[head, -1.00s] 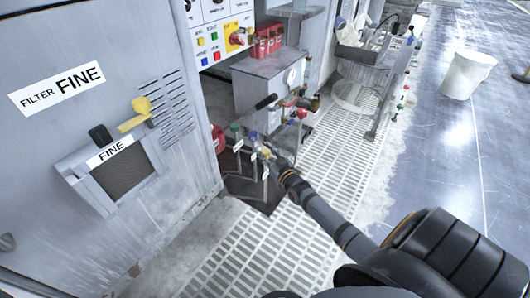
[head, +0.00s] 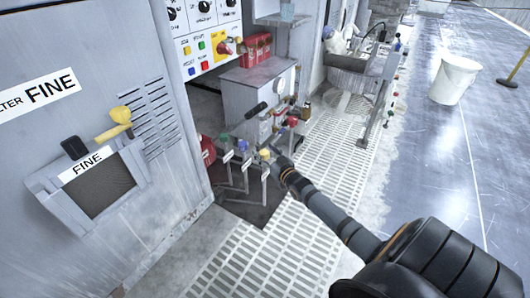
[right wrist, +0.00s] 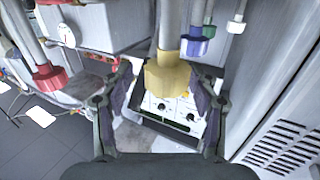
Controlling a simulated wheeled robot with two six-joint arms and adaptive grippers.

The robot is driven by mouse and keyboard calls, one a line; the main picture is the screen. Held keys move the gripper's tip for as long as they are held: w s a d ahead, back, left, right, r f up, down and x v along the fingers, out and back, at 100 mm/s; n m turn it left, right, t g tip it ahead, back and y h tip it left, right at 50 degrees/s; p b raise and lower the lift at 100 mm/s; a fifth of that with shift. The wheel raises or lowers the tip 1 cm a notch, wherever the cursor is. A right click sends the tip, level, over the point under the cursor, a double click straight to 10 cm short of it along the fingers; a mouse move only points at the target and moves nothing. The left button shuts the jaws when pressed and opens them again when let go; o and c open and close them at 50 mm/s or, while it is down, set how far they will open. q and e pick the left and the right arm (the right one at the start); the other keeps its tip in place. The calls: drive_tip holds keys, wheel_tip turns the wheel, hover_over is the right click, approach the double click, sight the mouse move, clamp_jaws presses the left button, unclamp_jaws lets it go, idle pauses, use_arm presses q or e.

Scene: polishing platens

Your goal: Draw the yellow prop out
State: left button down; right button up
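The yellow prop is a yellow-topped post (head: 265,155) at the near right of a short row of labelled posts in the head view. In the right wrist view its yellow cap (right wrist: 168,76) sits on a grey shaft. My right gripper (head: 278,161) reaches it from the right. In the wrist view the fingers of that gripper (right wrist: 160,85) stand apart on either side of the cap. A gap shows on the left and a very narrow one on the right. My left gripper is not in view.
A blue-topped post (head: 243,146) and a green-topped post (head: 223,139) stand close beside it. A red knob (right wrist: 46,76) shows left in the wrist view. A grey cabinet (head: 255,85) stands behind. Another yellow handle (head: 116,124) is on the filter hatch. Grated floor (head: 265,255) lies open in front.

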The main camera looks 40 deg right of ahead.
drive_tip(key=shift+a, duration=0.1)
drive_tip(key=s, duration=1.2)
drive_tip(key=shift+a, duration=0.3)
